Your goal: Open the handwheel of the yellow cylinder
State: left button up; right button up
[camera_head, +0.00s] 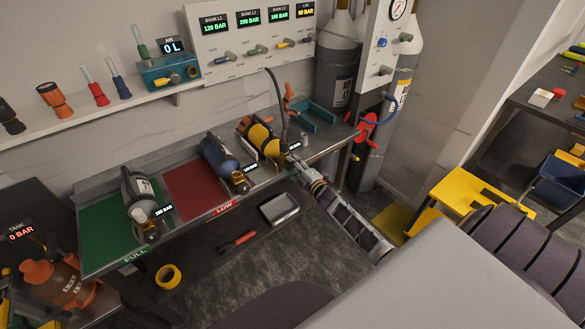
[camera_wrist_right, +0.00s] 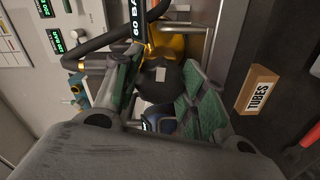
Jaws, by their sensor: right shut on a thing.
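The yellow cylinder (camera_head: 262,139) lies in a cradle at the right part of the bench, its valve end facing me. A dark hose runs down to that end. My right gripper (camera_head: 293,160) is at the valve end. In the right wrist view, the green-padded fingers of my right gripper (camera_wrist_right: 160,90) are on either side of the dark round handwheel (camera_wrist_right: 164,76) and shut on it. The yellow cylinder (camera_wrist_right: 172,46) shows behind it. The wheel is partly hidden by the fingers, so its turn cannot be read. My left gripper is not in view.
A blue cylinder (camera_head: 216,156) and a grey cylinder (camera_head: 137,190) lie to the left on the bench. The gauge panel (camera_head: 232,45) is behind. A grey tray (camera_head: 279,208) lies below. A TUBES box (camera_wrist_right: 260,88) is beside my right gripper in the wrist view.

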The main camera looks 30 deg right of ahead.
jog(key=shift+f+n, duration=0.1)
jog(key=shift+n, duration=0.4)
jog(key=o, duration=1)
jog(key=shift+o, duration=0.2)
jog(key=shift+s, duration=0.15)
jog(key=s, duration=1.1)
jog(key=shift+s+d, duration=0.35)
jog(key=shift+d, duration=0.1)
dwell(0.4)
